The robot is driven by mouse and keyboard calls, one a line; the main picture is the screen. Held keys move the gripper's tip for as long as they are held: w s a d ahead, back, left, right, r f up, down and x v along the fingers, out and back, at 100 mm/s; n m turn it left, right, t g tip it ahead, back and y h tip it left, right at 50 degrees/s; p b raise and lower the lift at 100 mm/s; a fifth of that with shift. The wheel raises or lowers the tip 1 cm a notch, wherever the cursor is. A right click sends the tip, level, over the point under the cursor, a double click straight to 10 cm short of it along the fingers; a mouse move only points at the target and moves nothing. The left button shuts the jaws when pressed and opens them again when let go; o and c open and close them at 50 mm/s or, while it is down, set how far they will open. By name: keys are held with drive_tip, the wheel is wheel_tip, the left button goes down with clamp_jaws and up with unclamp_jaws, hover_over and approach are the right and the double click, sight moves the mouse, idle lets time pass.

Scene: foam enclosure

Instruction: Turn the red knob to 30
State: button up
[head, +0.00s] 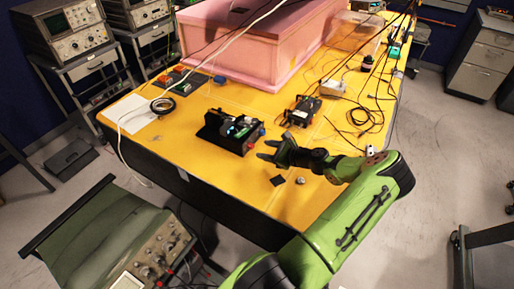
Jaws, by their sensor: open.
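A black device (213,135) with an open top sits on the yellow table (185,150), near its front edge. A small red knob (245,148) is on its right-hand face, and a blue knob (262,131) is beside it, farther back. Any scale marks or pointer on the red knob are too small to read. My gripper (263,150) is open and empty, just right of the device with its fingers pointing left toward the red knob. It appears apart from the knob, though the exact gap cannot be told.
A second black device (302,110) and tangled cables (365,118) lie behind my gripper. A pink foam box (240,50) fills the back of the table. A tape roll (163,105) lies at the left. A small dark square (279,181) and a small round metal piece (300,180) lie near the front edge.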

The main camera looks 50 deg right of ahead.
sight(253, 147)
drive_tip(key=x, duration=0.5)
drive_tip(key=shift+c, duration=0.5)
clamp_jaws()
